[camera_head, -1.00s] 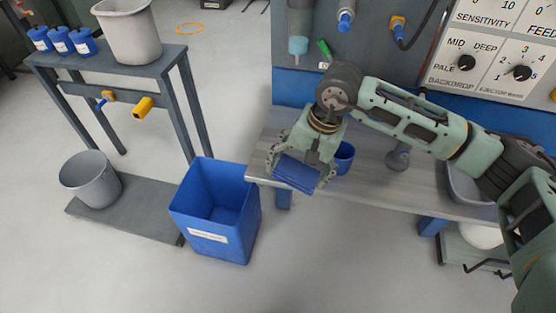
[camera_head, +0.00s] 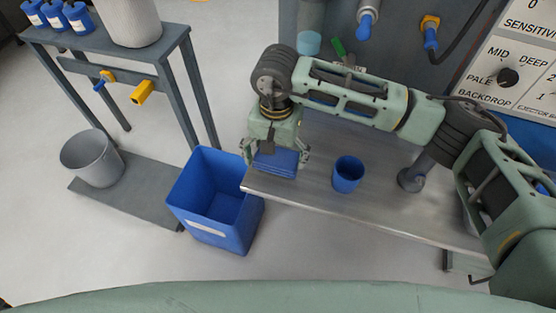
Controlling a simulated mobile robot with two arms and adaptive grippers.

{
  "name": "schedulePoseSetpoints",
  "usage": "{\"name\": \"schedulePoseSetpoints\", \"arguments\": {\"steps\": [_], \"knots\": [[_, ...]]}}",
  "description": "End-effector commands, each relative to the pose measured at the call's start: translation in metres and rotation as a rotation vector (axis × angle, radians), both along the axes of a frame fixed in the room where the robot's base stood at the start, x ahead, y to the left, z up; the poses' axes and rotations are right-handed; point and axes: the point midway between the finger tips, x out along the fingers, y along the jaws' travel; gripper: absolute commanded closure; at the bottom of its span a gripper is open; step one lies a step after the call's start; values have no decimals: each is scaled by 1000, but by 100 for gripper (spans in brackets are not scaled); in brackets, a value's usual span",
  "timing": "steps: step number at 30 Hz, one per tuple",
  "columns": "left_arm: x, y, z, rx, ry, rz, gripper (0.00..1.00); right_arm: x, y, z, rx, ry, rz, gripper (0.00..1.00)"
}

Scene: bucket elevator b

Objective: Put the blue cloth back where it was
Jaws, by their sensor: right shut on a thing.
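The folded blue cloth (camera_head: 275,163) is between the fingers of my right gripper (camera_head: 276,158), at the left end of the grey bench (camera_head: 310,190). The gripper is shut on the cloth and points down. The cloth is at or just above the bench top; I cannot tell whether it touches. My left gripper is not in view.
A blue cup (camera_head: 347,174) stands on the bench right of the gripper. An open blue bin (camera_head: 213,200) stands on the floor left of the bench. A grey bucket (camera_head: 92,158) sits on a low platform (camera_head: 127,190) farther left. The panel wall rises behind the bench.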

Motion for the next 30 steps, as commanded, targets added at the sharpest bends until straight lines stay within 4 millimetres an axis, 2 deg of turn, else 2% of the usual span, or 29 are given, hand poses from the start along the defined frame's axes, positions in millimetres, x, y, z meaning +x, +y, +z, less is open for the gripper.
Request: {"name": "schedulePoseSetpoints", "arguments": {"steps": [3,6,8,12,15,18,19,24,30], "knots": [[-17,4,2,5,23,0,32,0,0,-10,0,1,0,46],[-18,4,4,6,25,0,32,0,0,-18,0,1,-1,46],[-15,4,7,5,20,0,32,-1,0,-25,-1,3,-1,46],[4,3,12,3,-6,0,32,0,0,-44,0,2,-1,46],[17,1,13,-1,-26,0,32,0,0,-48,2,-1,0,46],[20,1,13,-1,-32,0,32,0,0,-48,2,-1,0,46],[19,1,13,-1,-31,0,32,0,0,-49,1,0,0,15],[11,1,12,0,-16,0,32,0,0,-48,1,0,0,1],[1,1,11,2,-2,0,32,0,0,-48,1,0,0,0]]}}
